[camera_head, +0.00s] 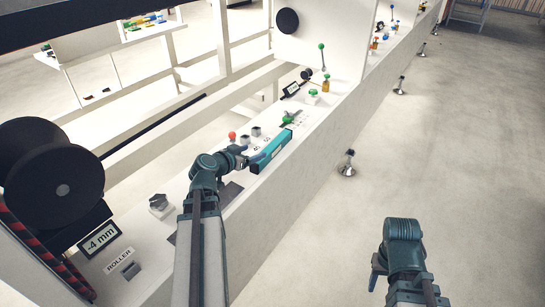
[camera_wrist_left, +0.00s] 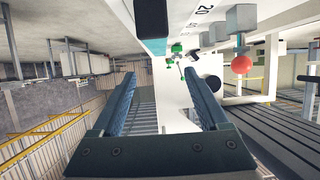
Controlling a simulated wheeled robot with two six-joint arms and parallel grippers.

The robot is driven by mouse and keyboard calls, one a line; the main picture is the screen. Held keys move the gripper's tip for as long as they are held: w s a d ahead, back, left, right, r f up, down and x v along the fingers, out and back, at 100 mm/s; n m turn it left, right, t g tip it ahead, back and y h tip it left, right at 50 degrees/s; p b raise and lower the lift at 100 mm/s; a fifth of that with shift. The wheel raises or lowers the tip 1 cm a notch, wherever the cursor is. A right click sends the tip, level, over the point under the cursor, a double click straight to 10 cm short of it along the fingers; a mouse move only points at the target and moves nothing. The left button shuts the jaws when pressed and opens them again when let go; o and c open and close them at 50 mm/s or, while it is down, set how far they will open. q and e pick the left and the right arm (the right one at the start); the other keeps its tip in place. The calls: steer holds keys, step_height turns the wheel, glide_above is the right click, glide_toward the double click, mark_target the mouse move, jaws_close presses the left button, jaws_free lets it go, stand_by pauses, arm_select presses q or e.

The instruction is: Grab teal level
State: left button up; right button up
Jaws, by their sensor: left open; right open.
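The teal level (camera_head: 271,151) is a long bar lying on the white rack's ledge, along its outer edge, in the head view. My left gripper (camera_head: 247,158) is at the near end of the level, close to it; whether they touch I cannot tell. In the left wrist view my left gripper (camera_wrist_left: 158,82) has its two fingers wide apart with nothing clearly held. A dark block end (camera_wrist_left: 150,18) shows above the fingers there; I cannot tell if it is the level. My right gripper (camera_head: 378,268) is low at the right, over the floor, away from the level.
A red-knobbed lever (camera_head: 232,136) and grey blocks (camera_head: 256,131) stand on the ledge behind the level. A green lever (camera_head: 291,118) is just beyond it. A black roller (camera_head: 55,175) is at the left. The floor (camera_head: 450,150) right of the rack is clear apart from rack feet.

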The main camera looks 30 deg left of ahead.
arm_select(q)
steer(key=b, duration=0.3)
glide_toward(272, 145)
steer(key=x, duration=0.4)
steer(key=shift+w+a, duration=0.15)
steer(key=shift+a, duration=0.05)
steer(key=shift+w+d+f, duration=0.1)
steer(key=shift+w+f, duration=0.05)
steer(key=shift+w, duration=0.25)
steer(key=b+x, duration=0.2)
steer(key=x, duration=0.3)
steer(key=shift+d+f, duration=0.1)
steer(key=shift+f, duration=0.1)
steer(key=shift+r, duration=0.1)
jaws_close()
